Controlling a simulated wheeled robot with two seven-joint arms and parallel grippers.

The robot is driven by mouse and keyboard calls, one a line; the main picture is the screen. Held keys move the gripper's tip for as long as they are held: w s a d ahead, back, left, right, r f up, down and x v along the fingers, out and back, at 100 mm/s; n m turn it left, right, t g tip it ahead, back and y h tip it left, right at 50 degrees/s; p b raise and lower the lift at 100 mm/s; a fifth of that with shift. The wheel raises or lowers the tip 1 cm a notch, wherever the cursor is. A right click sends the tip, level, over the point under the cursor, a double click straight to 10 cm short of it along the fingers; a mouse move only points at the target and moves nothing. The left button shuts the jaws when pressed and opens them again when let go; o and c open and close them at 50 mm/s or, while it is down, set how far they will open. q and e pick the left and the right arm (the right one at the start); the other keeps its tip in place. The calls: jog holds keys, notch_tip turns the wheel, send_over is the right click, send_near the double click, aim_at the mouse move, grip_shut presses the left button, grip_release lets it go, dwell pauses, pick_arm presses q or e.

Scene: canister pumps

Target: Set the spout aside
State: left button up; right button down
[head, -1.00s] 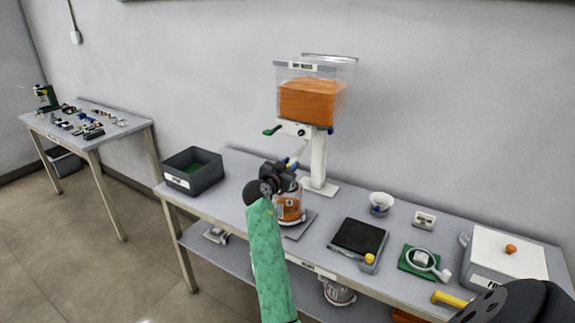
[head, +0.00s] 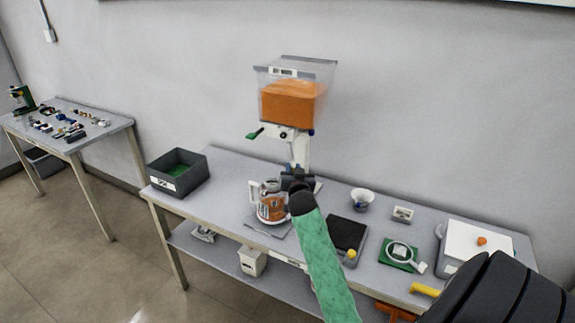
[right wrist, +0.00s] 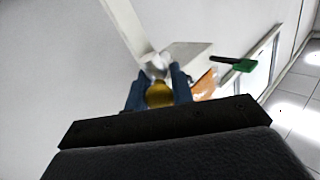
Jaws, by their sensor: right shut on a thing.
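My right gripper (head: 298,175) is at the foot of the dispenser's white column, under the orange-filled hopper (head: 290,102). In the right wrist view its blue fingers (right wrist: 158,92) are shut on a small piece, which I take to be the spout (right wrist: 160,95). The part between the fingers is yellowish, with a pale, shiny part just beyond. In the head view the gripper and arm mostly hide the held piece. I cannot tell whether it still touches the dispenser. My left gripper is not in view.
A jug (head: 271,203) with orange contents stands left of the gripper. A black-topped scale (head: 346,234), white bowl (head: 362,198) and green mat (head: 385,255) lie to the right. A grey bin (head: 178,174) stands at the left end. Bare tabletop (head: 226,185) lies between bin and jug.

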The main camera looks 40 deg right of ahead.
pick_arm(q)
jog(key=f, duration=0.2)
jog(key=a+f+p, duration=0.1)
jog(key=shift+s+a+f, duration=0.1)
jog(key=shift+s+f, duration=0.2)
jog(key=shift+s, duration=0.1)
pick_arm(e)
jog(key=s+d+n+t+y, duration=0.2)
jog(key=d+n+y, duration=0.3)
jog(key=d+y, duration=0.1)
jog(key=shift+t+y, duration=0.4)
jog(key=shift+y, duration=0.4)
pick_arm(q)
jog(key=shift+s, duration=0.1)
pick_arm(e)
jog(key=shift+r, duration=0.1)
jog(key=c, duration=1.2)
grip_release()
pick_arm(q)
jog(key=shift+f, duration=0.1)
pick_arm(e)
jog(key=shift+s, duration=0.1)
